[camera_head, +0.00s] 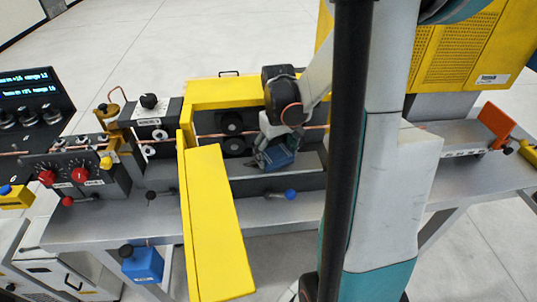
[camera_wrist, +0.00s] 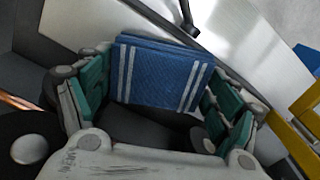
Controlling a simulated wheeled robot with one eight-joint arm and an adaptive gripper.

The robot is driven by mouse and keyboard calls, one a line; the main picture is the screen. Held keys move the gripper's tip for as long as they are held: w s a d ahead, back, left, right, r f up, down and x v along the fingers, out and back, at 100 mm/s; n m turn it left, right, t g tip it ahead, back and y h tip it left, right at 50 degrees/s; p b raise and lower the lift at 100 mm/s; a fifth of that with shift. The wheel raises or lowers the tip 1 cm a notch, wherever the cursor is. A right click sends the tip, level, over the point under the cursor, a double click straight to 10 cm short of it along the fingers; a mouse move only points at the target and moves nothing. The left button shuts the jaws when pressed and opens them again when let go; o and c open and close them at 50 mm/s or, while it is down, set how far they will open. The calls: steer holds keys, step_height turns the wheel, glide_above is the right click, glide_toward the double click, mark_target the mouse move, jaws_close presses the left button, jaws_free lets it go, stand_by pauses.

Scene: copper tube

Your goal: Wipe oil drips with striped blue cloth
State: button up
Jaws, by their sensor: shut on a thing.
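The striped blue cloth (camera_wrist: 160,72) is a folded blue pad with white stripes near both ends. It sits between the teal-padded fingers of my gripper (camera_wrist: 158,98), which is shut on it. In the head view my gripper (camera_head: 270,148) reaches down inside the yellow-framed machine bay, holding the cloth (camera_head: 281,159) low over the grey bed, below the black rollers (camera_head: 232,125). I cannot tell whether the cloth touches the bed. I cannot make out any oil drips in either view.
A yellow guard door (camera_head: 220,225) hangs open toward the front, left of my gripper. The yellow frame (camera_head: 220,93) surrounds the bay. A thin copper tube (camera_head: 313,128) runs across it. A blue-knobbed lever (camera_head: 290,194) sticks out in front. Red-knobbed controls (camera_head: 78,175) stand left.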

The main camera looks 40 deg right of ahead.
mark_target(290, 152)
steer(key=shift+s+d+r, duration=0.1)
steer(key=shift+s+d, duration=0.3)
steer(key=shift+d, duration=0.25)
steer(key=shift+s+d+f, duration=0.1)
steer(key=shift+s+d, duration=0.3)
steer(key=shift+d, duration=0.3)
steer(key=shift+s+d+r, duration=0.1)
steer(key=shift+s+d, duration=0.3)
steer(key=shift+d, duration=0.25)
steer(key=shift+b, duration=0.45)
steer(key=shift+w+a, duration=0.5)
steer(key=shift+a, duration=0.25)
steer(key=shift+w+a, duration=0.5)
steer(key=shift+a, duration=0.2)
steer(key=shift+w+a+f+b, duration=0.1)
steer(key=shift+w+a+b, duration=0.15)
steer(key=shift+w+a, duration=0.65)
steer(key=shift+w+a+f+b, duration=0.15)
steer(key=shift+w+a, duration=0.4)
steer(key=shift+a, duration=0.7)
steer(key=shift+w+a+b, duration=0.3)
steer(key=shift+w+a, duration=0.4)
steer(key=shift+a, duration=0.35)
steer(key=shift+w+a+r, duration=0.1)
steer(key=shift+w+a, duration=0.45)
steer(key=shift+a, duration=0.3)
steer(key=shift+w+a, duration=0.55)
steer(key=shift+a, duration=0.25)
